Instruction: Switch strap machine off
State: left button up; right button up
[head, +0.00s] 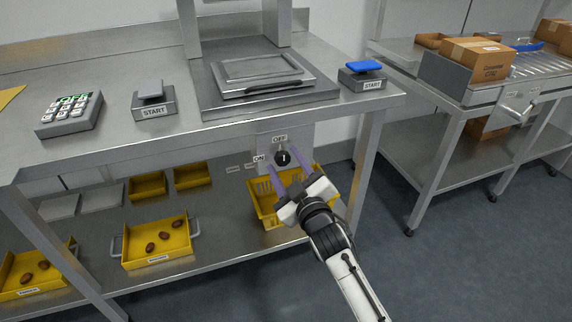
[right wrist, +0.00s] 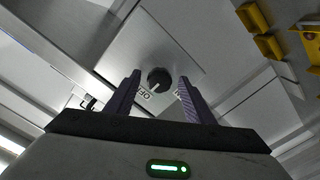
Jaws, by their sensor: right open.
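A black round knob (head: 282,158) with a light pointer line sits on a grey plate (head: 266,142) on the front of the steel table. An OFF label (head: 279,139) is above it and an ON label (head: 260,159) at its left. The line looks upright, toward OFF. My right gripper (head: 287,176) is open, with its purple fingers just in front of and below the knob, apart from it. In the right wrist view the knob (right wrist: 158,79) shows between the fingertips, its line toward the OFF label (right wrist: 143,97). My left gripper is not in view.
A steel machine (head: 262,78) stands on the table between two START switches, one with a grey pad (head: 153,107) and one with a blue pad (head: 362,76). A yellow basket (head: 262,205) is behind my right gripper. Bare floor (head: 450,265) lies at the right.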

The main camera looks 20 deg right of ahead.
pick_arm(q)
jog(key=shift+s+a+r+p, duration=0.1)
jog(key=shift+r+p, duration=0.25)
jog(key=shift+p, duration=0.45)
pick_arm(e)
jog(key=s, duration=1)
jog(key=shift+s+d, duration=0.15)
jog(key=shift+d, duration=0.05)
pick_arm(q)
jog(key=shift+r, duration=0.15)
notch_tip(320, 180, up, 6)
jog(key=p, duration=0.8)
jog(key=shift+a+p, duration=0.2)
jog(key=shift+p, duration=0.1)
pick_arm(e)
jog(key=s+a+f+m+g, duration=0.1)
jog(key=s+f+g, duration=0.2)
jog(key=s, duration=0.5)
jog(key=s+a+f+m+g+y, duration=0.1)
jog(key=s+f+m+g, duration=0.1)
jog(key=s+f, duration=0.4)
jog(key=s+a+f+m+g+y, duration=0.1)
jog(key=s+f+g, duration=0.3)
jog(key=s, duration=0.6)
jog(key=shift+a+f+m, duration=0.25)
jog(key=shift+f+m, duration=0.25)
jog(key=shift+m, duration=0.1)
jog(key=shift+s, duration=0.1)
